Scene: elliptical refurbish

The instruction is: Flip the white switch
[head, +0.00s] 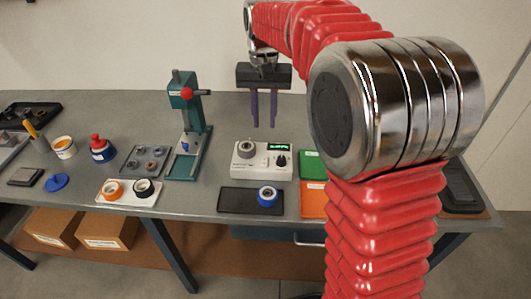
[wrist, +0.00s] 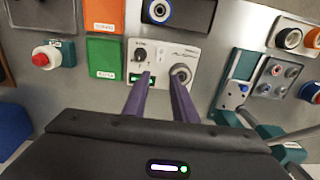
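A white box-shaped device (head: 252,160) stands on the grey bench, with a black knob (head: 281,161), a green lit display (head: 278,147) and a round grey part (head: 246,148) on top. It also shows in the wrist view (wrist: 158,51). I cannot clearly make out a white switch on it; the fingers cover part of its face in the wrist view. My gripper (head: 263,122) points down with its two purple fingers apart and nothing between them. It hangs above and behind the device in the head view. The fingertips also show over the device in the wrist view (wrist: 158,80).
A black tray (head: 236,203) with a blue ring part (head: 267,195) lies in front of the device. Green (head: 311,163) and orange (head: 312,200) panels lie to its right. A green press (head: 187,120) stands to its left. A red-button box (wrist: 45,56) shows in the wrist view.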

